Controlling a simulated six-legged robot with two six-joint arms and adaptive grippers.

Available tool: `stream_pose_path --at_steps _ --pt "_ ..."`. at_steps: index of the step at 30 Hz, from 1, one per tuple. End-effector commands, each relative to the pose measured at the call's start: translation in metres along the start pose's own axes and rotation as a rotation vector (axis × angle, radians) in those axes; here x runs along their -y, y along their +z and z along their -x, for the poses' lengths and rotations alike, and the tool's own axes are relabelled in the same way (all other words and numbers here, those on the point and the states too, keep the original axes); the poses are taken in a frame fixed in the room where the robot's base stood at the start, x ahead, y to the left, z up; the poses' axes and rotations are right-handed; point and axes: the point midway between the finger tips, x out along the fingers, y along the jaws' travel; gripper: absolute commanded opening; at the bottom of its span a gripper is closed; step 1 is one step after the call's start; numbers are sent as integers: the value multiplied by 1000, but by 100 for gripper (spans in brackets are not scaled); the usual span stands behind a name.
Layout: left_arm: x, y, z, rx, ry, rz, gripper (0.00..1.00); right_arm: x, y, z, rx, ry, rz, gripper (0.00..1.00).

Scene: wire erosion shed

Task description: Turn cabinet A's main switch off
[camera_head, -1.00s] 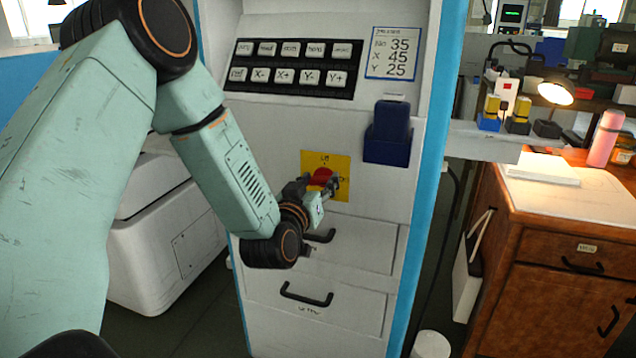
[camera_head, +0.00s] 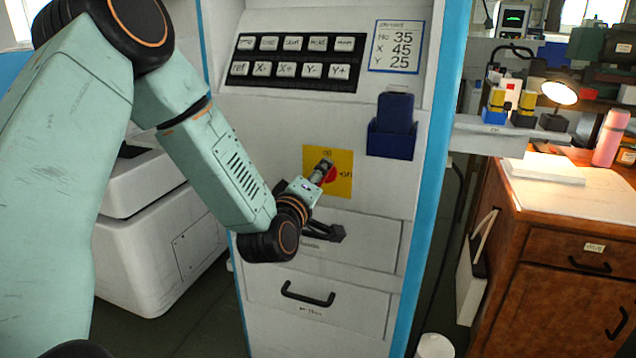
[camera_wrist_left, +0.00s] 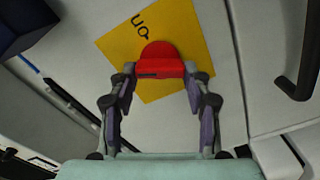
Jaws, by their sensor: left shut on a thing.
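Cabinet A is likely the white cabinet (camera_head: 270,135) with blue edges in the head view. In the left wrist view, the red knob (camera_wrist_left: 160,60) sits between the two fingertips (camera_wrist_left: 163,76). The yellow plate (camera_wrist_left: 188,30) lies tilted behind it, with part of a label showing. My right gripper is not in view.
A wooden cabinet (camera_head: 545,235) with a lit lamp (camera_head: 559,92) stands at the right.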

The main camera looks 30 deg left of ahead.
Motion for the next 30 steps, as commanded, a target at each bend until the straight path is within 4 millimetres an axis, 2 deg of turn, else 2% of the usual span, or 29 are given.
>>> stream_pose_path --at_steps 6,15,30 --pt "0 0 -1 -1 8 187 17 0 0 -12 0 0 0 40" --pt "0 0 -2 0 8 379 17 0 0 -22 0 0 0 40" --pt "-1 -1 -2 0 10 484 18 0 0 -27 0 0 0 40"
